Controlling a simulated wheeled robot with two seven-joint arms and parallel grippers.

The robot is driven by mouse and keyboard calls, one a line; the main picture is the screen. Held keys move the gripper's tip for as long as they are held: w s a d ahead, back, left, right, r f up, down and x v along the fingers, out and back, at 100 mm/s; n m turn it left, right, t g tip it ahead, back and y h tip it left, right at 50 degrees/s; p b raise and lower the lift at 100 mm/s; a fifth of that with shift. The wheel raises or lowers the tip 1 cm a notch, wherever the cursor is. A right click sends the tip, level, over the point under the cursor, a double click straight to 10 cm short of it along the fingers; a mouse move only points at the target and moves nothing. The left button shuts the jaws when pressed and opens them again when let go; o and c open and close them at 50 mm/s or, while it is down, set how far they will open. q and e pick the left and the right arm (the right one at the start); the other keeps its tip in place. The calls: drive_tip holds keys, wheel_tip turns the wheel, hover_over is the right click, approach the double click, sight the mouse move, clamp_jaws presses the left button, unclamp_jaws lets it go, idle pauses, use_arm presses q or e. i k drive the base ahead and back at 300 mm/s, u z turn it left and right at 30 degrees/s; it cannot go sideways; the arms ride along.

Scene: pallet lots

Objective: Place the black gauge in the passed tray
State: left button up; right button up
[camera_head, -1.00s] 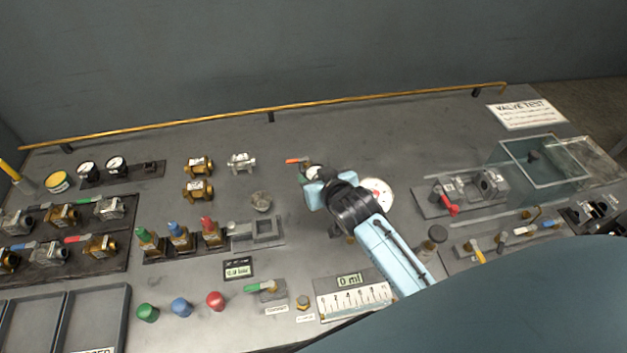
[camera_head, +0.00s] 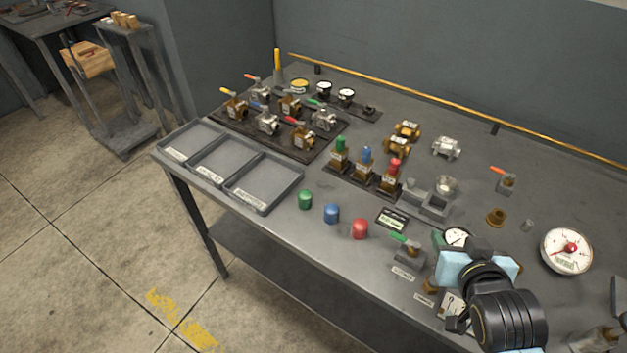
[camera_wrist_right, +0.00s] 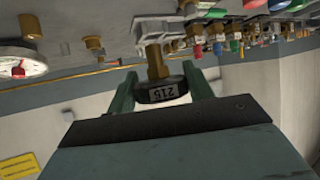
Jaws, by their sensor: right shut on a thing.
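My right gripper (camera_head: 458,243) is shut on the black gauge (camera_head: 456,236), above the front edge of the bench. In the right wrist view the gauge (camera_wrist_right: 162,91) sits between the two green fingers, with a tag reading 215 and a brass stem pointing away from the gripper. Three grey trays stand side by side at the bench's front left: a far one (camera_head: 163,151), a middle one (camera_head: 193,166) and a near one (camera_head: 232,193). They look empty, and their labels are too small to read. My left gripper is not in view.
Green, blue and red caps (camera_head: 331,213) stand between the trays and my gripper. Valves with coloured tops (camera_head: 366,172) stand behind them. A rack of valves (camera_head: 262,142) lies beyond the trays. A large white dial gauge (camera_head: 567,250) is at the right.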

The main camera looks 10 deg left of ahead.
sight(265, 183)
drive_tip(key=u, duration=2.4)
drive_tip(key=i, duration=2.1)
drive_tip(key=z, duration=2.85)
